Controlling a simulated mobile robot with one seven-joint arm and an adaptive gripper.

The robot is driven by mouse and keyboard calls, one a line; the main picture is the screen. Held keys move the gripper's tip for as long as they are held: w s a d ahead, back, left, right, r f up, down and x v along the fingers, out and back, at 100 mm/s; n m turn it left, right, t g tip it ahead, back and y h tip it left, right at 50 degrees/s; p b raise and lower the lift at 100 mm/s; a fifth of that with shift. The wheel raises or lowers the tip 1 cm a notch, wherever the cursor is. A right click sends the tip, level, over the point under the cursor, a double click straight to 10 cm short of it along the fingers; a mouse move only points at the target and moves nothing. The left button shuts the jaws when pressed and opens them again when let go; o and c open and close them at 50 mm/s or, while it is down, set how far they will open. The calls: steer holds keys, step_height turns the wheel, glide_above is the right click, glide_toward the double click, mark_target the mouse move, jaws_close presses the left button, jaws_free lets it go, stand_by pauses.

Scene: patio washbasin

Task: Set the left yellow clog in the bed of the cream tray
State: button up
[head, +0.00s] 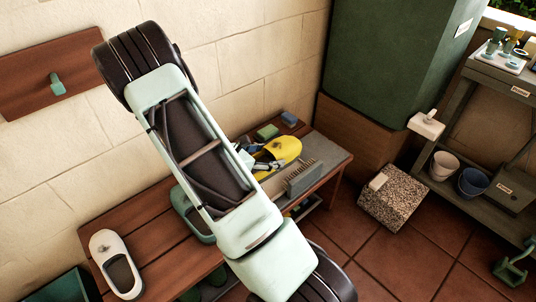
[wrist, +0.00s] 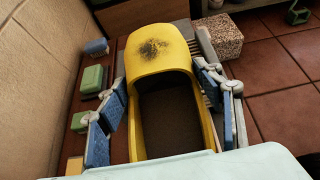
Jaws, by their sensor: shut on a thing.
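The yellow clog (head: 284,149) is over the right end of the wooden bench, with a dark smudge on its toe. In the wrist view the clog (wrist: 160,58) points away from me, its dark insole facing up. My gripper (wrist: 165,112) has one blue-padded finger on each side of the clog and is shut on it. In the head view my gripper (head: 262,160) is partly hidden by my arm. I cannot tell whether the clog touches the bench. A pale tray (head: 498,57) with small cups stands on the shelf at upper right; I cannot tell if it is the cream tray.
A brush (head: 303,178) lies right of the clog, on a grey mat (head: 328,148). A white clog (head: 116,266) is at the bench's left end. My arm covers the middle, partly hiding a green container (head: 190,214).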

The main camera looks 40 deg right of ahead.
steer(key=shift+f+b, duration=3.05)
steer(key=shift+f, duration=1.5)
steer(key=o, duration=1.4)
